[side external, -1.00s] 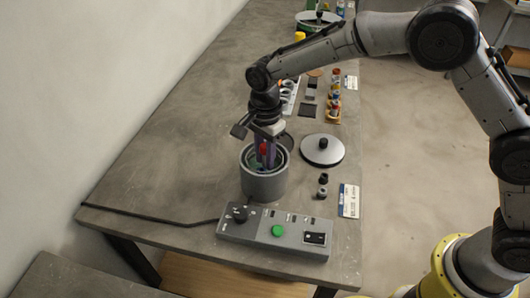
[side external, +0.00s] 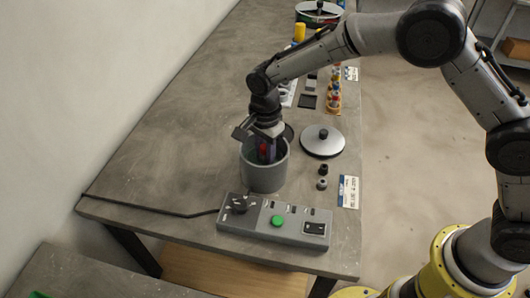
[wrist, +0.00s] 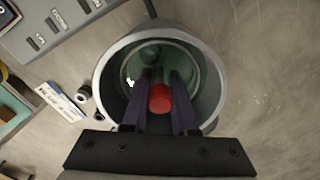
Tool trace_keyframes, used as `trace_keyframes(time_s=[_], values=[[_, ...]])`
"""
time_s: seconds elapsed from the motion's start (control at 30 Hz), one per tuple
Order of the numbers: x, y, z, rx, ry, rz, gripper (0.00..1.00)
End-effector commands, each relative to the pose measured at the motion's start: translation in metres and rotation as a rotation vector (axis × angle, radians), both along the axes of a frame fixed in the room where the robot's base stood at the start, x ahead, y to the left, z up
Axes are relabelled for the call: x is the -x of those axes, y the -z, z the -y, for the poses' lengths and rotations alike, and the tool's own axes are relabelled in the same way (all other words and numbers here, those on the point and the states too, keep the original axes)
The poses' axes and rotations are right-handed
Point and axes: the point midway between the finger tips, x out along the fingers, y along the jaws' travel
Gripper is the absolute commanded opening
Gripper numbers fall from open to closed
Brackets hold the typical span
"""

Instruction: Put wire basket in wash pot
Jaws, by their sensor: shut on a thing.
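The wash pot (side external: 264,177) is a grey, open-topped cylinder standing upright on the table. In the wrist view its pale rim (wrist: 103,82) surrounds a greenish interior. My gripper (side external: 265,155) points down into the pot, its fingers below the rim. In the wrist view my gripper (wrist: 159,95) is shut on a red cylindrical handle (wrist: 160,99), which I take to be the wire basket's. The basket's mesh cannot be made out; its body is hidden by the pot wall and my fingers. Whether the basket touches the pot floor cannot be told.
A grey control box (side external: 250,230) with a green button (side external: 277,221) stands in front of the pot. A round metal lid (side external: 322,143) with a black knob lies to the right, near small dark fittings (side external: 322,183). Several bottles and parts stand farther back. The left of the table is clear.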

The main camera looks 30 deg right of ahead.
Motion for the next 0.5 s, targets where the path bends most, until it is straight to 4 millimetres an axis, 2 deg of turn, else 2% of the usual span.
trace_keyframes(time_s=[0.5], values=[[0.0, 0.016, 0.0, 0.0, 0.0, 0.0, 0.0]])
